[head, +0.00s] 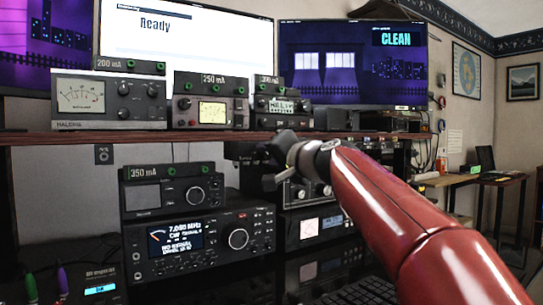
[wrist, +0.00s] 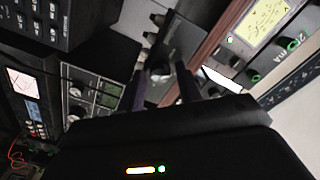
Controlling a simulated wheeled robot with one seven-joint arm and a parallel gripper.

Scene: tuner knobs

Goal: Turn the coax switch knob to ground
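In the wrist view, a small knob (wrist: 160,72) with a pale face shows between my fingertips. It sits by a dark grey box (wrist: 183,42) under the shelf, which I take for the coax switch. Several small dark round parts line the box's side. I cannot read any marking or tell where the knob points. My gripper (wrist: 160,84) has its two fingers apart, one on either side of the knob, with a gap seen at each side.
The wooden shelf (head: 60,138) runs close above my gripper and carries meters and radios. Below stand a radio (head: 195,245) with a 350 mA unit (head: 172,192) on it, and more units (head: 315,225) behind my arm. A small black plate (head: 103,154) hangs under the shelf at left.

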